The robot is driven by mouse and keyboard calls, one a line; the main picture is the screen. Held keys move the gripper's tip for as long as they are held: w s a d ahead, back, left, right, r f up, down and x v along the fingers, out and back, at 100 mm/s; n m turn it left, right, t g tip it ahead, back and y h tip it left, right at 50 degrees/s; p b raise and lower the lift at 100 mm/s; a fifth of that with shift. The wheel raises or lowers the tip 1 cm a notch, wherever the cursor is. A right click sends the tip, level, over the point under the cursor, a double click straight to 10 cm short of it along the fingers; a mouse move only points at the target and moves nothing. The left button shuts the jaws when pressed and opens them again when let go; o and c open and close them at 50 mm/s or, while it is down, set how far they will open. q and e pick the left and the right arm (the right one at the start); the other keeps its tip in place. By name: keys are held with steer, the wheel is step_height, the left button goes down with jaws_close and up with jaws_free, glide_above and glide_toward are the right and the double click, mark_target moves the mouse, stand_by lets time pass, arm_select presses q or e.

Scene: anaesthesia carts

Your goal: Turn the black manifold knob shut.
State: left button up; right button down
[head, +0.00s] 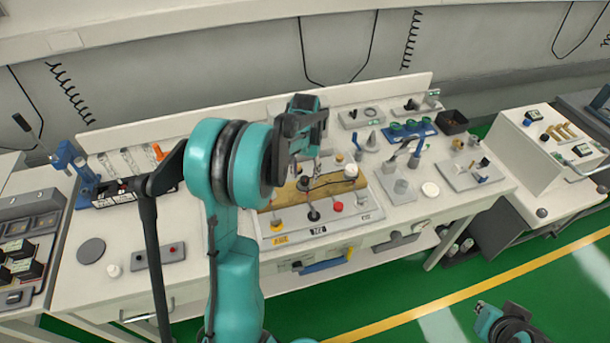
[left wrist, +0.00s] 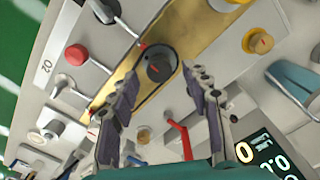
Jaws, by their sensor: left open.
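The black manifold knob (left wrist: 160,68) is round, with a small red mark, and sits on a brass bar (left wrist: 125,72). In the head view the brass bar (head: 334,188) lies across a pale panel (head: 350,222), and the knob (head: 304,183) is small and partly crowded by my gripper. My left gripper (head: 308,162) is over the bar, pointing down. In the left wrist view its two fingers (left wrist: 159,76) are apart, and the knob appears between and just beyond their tips. I see no contact. Only part of my right arm shows at bottom right, without clear fingers.
A red button (left wrist: 75,53), a yellow knob (left wrist: 257,41) and a red lever (left wrist: 180,137) surround the bar. A black box (head: 452,122) and a blue block (head: 409,131) stand farther back.

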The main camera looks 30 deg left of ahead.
mark_target(305, 178)
arm_select(q)
step_height(305, 178, up, 11)
stand_by(0.3)
steer(key=shift+f, duration=0.1)
steer(key=s+d+r+m+t+b, duration=0.1)
steer(key=s+d+r+t, duration=0.15)
steer(key=s+d, duration=0.7)
steer(key=s+d+f+m+t+b, duration=0.1)
steer(key=s+d+f+t, duration=0.3)
steer(key=s+d+f, duration=0.2)
steer(key=s+d, duration=0.2)
steer(key=d, duration=0.1)
steer(key=shift+s+m+t, duration=0.3)
steer(key=shift+m+t, duration=0.05)
steer(key=shift+m, duration=0.05)
stand_by(1.9)
